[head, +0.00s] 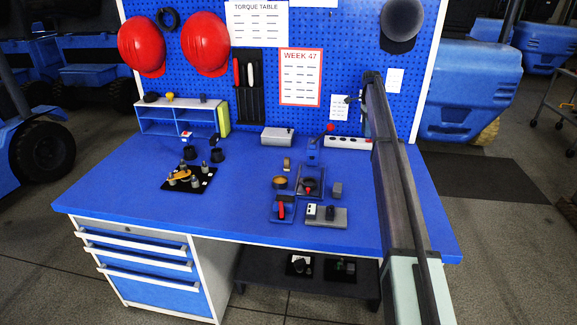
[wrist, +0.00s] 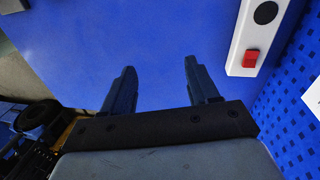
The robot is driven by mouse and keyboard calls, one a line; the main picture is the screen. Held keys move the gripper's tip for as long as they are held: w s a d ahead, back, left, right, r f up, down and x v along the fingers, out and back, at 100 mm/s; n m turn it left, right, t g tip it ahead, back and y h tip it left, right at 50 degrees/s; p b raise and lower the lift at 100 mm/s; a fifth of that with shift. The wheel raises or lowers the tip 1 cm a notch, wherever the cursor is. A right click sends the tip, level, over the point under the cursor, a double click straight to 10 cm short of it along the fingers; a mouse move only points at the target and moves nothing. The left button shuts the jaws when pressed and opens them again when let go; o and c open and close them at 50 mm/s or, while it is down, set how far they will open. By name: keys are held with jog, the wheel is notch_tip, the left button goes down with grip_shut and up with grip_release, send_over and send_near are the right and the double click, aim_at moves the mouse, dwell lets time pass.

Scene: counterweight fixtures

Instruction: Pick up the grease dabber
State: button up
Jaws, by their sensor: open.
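My gripper (wrist: 160,85) is open and empty in the wrist view, with bare blue bench surface beyond its two dark fingers. In the head view my arm rises along the right side of the bench and the fingers are hard to make out. I cannot tell for sure which item is the grease dabber. A small red-handled item (head: 281,209) lies on a blue holder at the bench's front middle. A dark round item (head: 309,184) sits in a tray just behind it. Both are apart from my gripper.
A white power strip (head: 348,142) with a red switch (wrist: 250,58) is beside my gripper, near the pegboard (head: 348,55). A grey block (head: 326,217) and a black mat (head: 187,180) with several metal parts stand on the blue bench (head: 120,190). The bench's left front is clear.

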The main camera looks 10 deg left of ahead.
jog(key=shift+m+t, duration=0.5)
jog(key=s+a, duration=0.1)
jog(key=a, duration=0.6)
jog(key=s+a+r, duration=0.1)
jog(key=s+a, duration=0.1)
jog(key=a, duration=0.5)
jog(key=s+a, duration=0.2)
jog(key=a, duration=0.5)
jog(key=shift+s+a+r, duration=0.2)
jog(key=shift+a+r, duration=0.15)
jog(key=shift+r, duration=0.05)
send_over(287, 158)
jog(key=f+t, duration=0.1)
jog(key=f, duration=0.1)
notch_tip(287, 158, down, 13)
jog(key=shift+r, duration=0.1)
grip_shut()
